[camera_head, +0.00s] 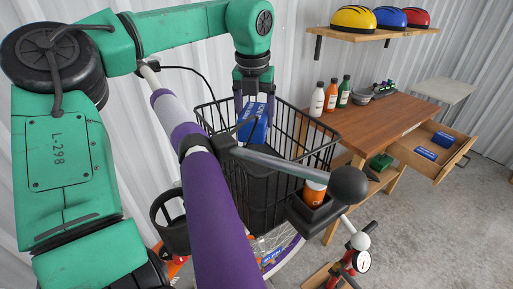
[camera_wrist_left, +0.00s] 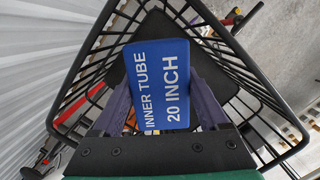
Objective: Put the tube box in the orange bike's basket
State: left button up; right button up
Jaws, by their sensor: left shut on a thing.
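The tube box (camera_head: 252,128) is blue with white lettering. In the left wrist view the box (camera_wrist_left: 160,85) reads "INNER TUBE 20 INCH". My left gripper (camera_head: 254,108) points down and is shut on the box, its fingers on either side; it also shows in the wrist view (camera_wrist_left: 163,104). My right gripper is not in view.
An orange can (camera_head: 314,192) sits in a holder by the handlebar. Right, a wooden bench (camera_head: 395,118) bears bottles; its open drawer (camera_head: 452,156) holds blue boxes. Helmets (camera_head: 390,17) sit on a shelf.

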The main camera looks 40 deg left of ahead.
pick_arm(q)
jog(key=f, duration=0.3)
jog(key=w+f, duration=0.1)
jog(key=f, duration=0.1)
jog(key=shift+p, duration=0.4)
jog(key=f, duration=0.2)
jog(key=f+p, duration=0.1)
jog(key=f, duration=0.1)
jog(key=shift+s+d, duration=0.1)
jog(key=shift+s, duration=0.3)
jog(key=shift+w+f, duration=0.2)
jog(key=shift+f, duration=0.25)
jog(key=o, duration=1.4)
jog(key=shift+s, duration=0.1)
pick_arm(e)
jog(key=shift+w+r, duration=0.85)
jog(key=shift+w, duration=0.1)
pick_arm(q)
jog(key=shift+r, duration=0.35)
jog(key=r, duration=0.3)
jog(key=s+r+b, duration=0.1)
jog(key=r, duration=0.3)
jog(key=r+b, duration=0.1)
jog(key=r, duration=0.3)
jog(key=shift+s+d, duration=0.25)
jog(key=shift+d, duration=0.15)
jog(key=shift+r, duration=0.3)
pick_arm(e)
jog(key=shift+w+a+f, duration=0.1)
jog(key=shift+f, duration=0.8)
